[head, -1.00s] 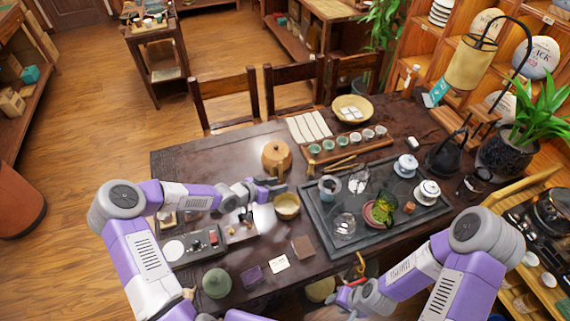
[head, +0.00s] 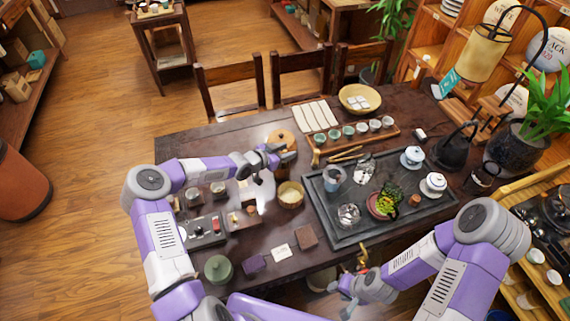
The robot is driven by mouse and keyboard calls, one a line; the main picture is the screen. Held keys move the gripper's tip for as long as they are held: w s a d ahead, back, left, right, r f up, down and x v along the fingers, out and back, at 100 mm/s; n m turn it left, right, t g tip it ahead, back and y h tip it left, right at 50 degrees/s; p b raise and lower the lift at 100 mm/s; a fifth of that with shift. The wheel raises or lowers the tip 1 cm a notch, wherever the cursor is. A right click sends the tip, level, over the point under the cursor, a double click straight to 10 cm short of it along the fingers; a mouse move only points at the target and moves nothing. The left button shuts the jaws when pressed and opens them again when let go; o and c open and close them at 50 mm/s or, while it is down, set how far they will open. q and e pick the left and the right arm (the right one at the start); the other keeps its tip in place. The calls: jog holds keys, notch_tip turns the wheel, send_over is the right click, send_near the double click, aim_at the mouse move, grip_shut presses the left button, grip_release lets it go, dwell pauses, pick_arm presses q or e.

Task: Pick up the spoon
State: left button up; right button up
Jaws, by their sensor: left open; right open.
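A small wooden utensil (head: 316,157), possibly the spoon, is at the left edge of the dark tea tray, right of my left gripper. Thin wooden sticks (head: 346,154) lie at the tray's back edge; I cannot tell whether one is a spoon. My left gripper (head: 280,156) is open and empty, above the table in front of a round wooden jar (head: 281,138), partly covering it. It is apart from the utensil. My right gripper (head: 345,295) is open, low at the table's front edge.
The tea tray (head: 330,228) holds glassware, lidded cups and a small plant. A yellowish bowl (head: 290,195) stands left of it. A row of cups (head: 348,132) stands behind. Small boxes and a green jar (head: 218,269) are at front left. The table's back left is clear.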

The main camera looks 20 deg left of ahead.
pick_arm(q)
grip_shut()
jog(key=shift+r, duration=0.1)
dwell(0.4)
